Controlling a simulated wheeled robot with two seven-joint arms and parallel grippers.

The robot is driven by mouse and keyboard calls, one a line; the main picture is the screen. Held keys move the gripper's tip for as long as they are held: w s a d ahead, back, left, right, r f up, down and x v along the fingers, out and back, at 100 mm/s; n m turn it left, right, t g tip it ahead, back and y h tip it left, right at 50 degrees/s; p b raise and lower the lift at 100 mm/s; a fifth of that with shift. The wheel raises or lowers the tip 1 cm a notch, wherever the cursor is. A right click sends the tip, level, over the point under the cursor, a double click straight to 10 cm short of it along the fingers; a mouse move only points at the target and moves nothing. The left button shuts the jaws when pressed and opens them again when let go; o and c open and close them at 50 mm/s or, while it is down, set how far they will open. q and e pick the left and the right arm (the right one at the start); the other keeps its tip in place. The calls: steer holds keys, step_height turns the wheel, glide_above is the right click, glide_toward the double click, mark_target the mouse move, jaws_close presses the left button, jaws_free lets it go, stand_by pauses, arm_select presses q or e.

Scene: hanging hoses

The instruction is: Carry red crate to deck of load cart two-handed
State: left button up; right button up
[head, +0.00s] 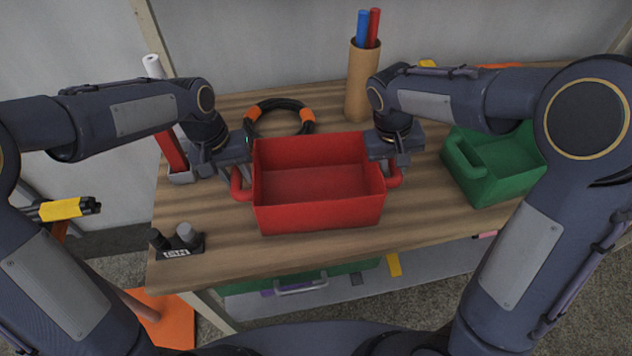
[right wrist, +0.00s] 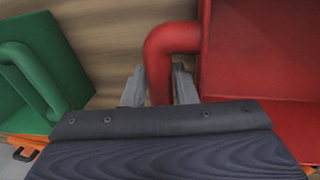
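The red crate (head: 318,213) is empty and appears to rest upright on the wooden table. It has a red loop handle at each end. My left gripper (head: 236,178) is at its left handle (head: 238,186). The crate and the gripper body partly hide those fingers. My right gripper (head: 397,172) is at the right handle. In the right wrist view, its two fingers (right wrist: 160,88) stand on either side of the red handle (right wrist: 159,60). Firm contact cannot be made out. No load cart deck can be clearly identified.
A green crate (head: 490,175) stands right of the red crate. Behind are a black-and-orange hose ring (head: 279,113) and a brown tube holder (head: 360,85). Orange equipment (head: 168,318) is on the floor at lower left.

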arm_select(q)
steer(key=shift+c, duration=0.3)
arm_select(e)
steer(key=shift+c, duration=0.3)
arm_select(q)
jaws_close()
arm_select(e)
jaws_close()
arm_select(q)
steer(key=shift+r, duration=0.2)
arm_select(e)
steer(key=shift+r, duration=0.2)
